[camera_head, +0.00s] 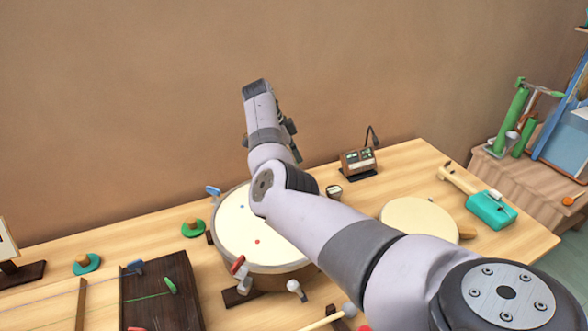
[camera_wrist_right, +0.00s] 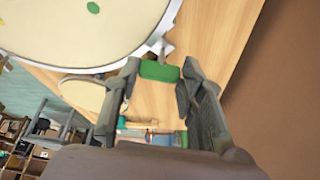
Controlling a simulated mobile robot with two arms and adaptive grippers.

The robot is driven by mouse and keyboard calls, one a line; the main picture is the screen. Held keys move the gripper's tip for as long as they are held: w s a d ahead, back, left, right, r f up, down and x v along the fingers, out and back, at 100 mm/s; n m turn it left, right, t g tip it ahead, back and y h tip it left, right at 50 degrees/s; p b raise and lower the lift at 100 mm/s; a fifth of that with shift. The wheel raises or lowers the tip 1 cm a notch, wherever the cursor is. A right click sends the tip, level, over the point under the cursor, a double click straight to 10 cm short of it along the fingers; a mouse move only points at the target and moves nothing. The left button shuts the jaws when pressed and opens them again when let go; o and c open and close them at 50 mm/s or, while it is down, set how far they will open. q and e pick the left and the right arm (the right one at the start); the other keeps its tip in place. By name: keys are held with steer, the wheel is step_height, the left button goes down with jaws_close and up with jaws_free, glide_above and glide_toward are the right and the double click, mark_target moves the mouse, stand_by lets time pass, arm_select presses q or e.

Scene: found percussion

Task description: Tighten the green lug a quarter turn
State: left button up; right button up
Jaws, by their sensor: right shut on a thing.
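A round drum (camera_head: 240,223) with a pale head and wooden shell stands on the table; it also fills the upper left of the right wrist view (camera_wrist_right: 65,35). The green lug (camera_wrist_right: 160,71) is a short green handle at the drum's rim, next to a green dot (camera_wrist_right: 93,8) on the head. My right gripper (camera_wrist_right: 159,73) has its fingers on both sides of the lug and is shut on it. In the head view my right arm reaches over the drum and hides the green lug. My left gripper is not in view.
A red lug (camera_head: 238,265), a blue lug (camera_head: 213,190) and a white lug (camera_head: 295,289) stand around the drum's rim. A stringed board (camera_head: 160,300) lies to the left. A small meter box (camera_head: 358,162), a pale round paddle (camera_head: 415,215) and a teal block (camera_head: 492,210) lie to the right.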

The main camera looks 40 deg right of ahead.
steer(key=shift+d+m+g+y+b, duration=0.15)
steer(key=shift+m+g+y+b, duration=0.25)
steer(key=shift+m+b, duration=1.15)
steer(key=shift+w+b, duration=0.1)
steer(key=shift+b, duration=0.2)
steer(key=o, duration=1.1)
steer(key=shift+o, duration=0.2)
